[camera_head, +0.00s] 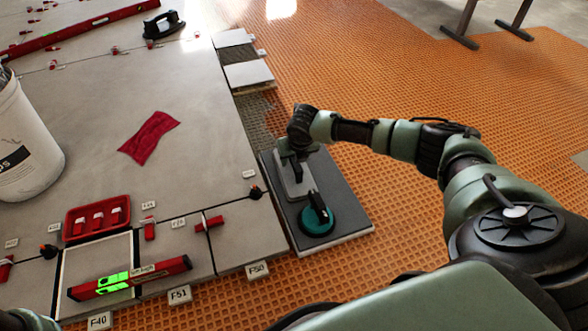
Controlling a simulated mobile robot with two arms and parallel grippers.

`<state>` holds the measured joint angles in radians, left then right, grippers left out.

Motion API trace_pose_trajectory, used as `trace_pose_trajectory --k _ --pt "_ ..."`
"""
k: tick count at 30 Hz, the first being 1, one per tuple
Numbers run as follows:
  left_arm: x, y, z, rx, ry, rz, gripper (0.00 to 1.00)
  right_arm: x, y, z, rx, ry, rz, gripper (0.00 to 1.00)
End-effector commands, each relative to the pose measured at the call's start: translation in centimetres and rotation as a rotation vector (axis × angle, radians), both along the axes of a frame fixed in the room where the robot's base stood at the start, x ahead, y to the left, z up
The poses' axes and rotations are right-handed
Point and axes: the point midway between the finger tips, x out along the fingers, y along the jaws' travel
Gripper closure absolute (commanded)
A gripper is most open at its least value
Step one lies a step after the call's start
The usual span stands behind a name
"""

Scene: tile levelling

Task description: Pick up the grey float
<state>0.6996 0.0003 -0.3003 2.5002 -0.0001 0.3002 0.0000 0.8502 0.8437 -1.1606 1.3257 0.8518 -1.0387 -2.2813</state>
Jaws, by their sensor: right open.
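The grey float (308,184) appears as a light grey, rounded plate lying on a large dark grey tile (352,222). My right gripper (294,172) is open above the float, its dark fingers pointing down over it. The gripper and wrist hide the float's far part and most of any handle. I cannot tell whether the fingers touch it. My left gripper is not in view.
A teal suction cup (318,221) with a black handle stands on the dark tile, close to the float. A red level (130,278), red tray (97,217), red cloth (149,137) and white bucket (22,145) are left. A black-handled tool (163,27) lies farther back.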

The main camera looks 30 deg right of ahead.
Motion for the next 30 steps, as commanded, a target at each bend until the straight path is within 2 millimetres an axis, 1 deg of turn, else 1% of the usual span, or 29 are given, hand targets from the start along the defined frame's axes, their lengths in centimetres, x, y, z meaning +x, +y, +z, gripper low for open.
trace_pose_trajectory --k 5,13,14,15,17,18,19,30 --pt "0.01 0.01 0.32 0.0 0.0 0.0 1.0 -0.01 0.06 -0.11 0.001 0.0 0.001 0.53" --pt "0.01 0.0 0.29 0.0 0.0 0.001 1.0 -0.01 0.06 -0.19 0.001 0.0 0.001 0.53" --pt "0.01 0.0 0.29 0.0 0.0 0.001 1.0 -0.01 0.06 -0.19 0.001 0.0 0.001 0.58" --pt "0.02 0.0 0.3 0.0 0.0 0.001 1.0 -0.02 0.05 -0.19 0.001 0.0 0.001 0.69" --pt "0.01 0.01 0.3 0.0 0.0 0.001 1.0 -0.01 0.04 -0.18 0.001 0.0 0.0 0.86" --pt "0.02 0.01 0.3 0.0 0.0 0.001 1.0 -0.01 0.04 -0.18 0.001 0.0 0.0 0.97" --pt "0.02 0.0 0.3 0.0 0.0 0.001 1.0 -0.01 0.05 -0.17 0.001 0.0 0.0 1.0" --pt "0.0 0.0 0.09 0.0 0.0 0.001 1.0 0.07 0.01 -0.07 0.0 -0.002 0.0 1.0"
